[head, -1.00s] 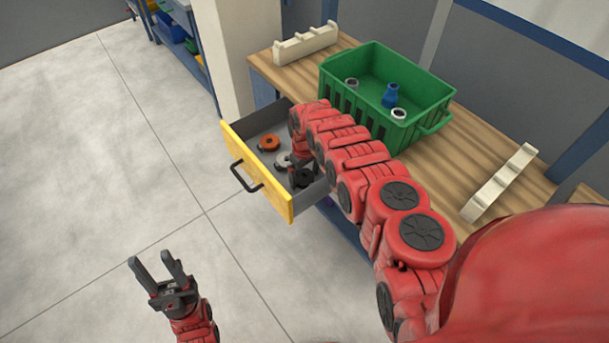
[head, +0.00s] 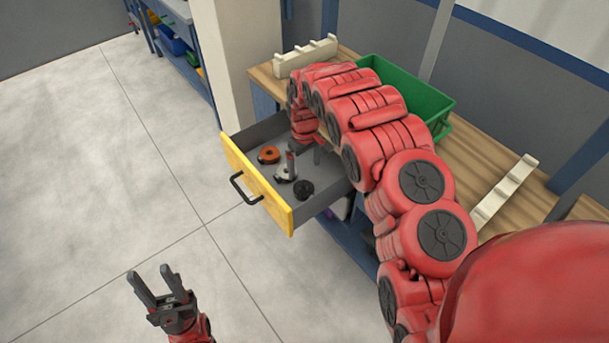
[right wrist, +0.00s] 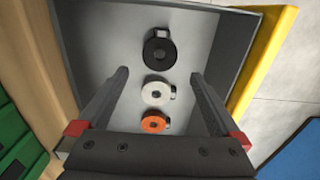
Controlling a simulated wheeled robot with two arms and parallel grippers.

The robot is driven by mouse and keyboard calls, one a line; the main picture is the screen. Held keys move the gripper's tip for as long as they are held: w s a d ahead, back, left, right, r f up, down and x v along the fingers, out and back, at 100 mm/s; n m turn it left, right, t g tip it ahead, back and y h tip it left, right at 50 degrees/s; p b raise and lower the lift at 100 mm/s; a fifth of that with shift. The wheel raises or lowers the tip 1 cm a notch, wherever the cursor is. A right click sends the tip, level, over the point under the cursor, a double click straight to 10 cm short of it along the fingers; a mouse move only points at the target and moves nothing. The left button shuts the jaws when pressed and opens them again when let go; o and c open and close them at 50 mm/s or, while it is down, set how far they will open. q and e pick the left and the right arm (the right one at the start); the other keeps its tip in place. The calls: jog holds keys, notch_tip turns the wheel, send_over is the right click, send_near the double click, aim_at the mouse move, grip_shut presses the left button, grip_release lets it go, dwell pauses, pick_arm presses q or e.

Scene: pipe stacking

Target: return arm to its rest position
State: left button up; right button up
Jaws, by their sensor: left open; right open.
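My right arm (head: 380,130) arches over the worktop and reaches down to the open drawer. My right gripper (head: 304,160) is open and empty above the drawer's inside. My left gripper (head: 157,284) is open and empty over the bare floor at the lower left, well away from the drawer.
The yellow-fronted drawer (head: 258,183) holds an orange (head: 269,155), a white (head: 286,174) and a black round part (head: 304,189). A green crate (head: 430,105) stands on the wooden worktop (head: 465,155), partly behind my arm. Cream racks (head: 305,57) (head: 503,195) lie on both sides. Floor at left is clear.

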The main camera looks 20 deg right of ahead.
jog(key=shift+r, duration=0.6)
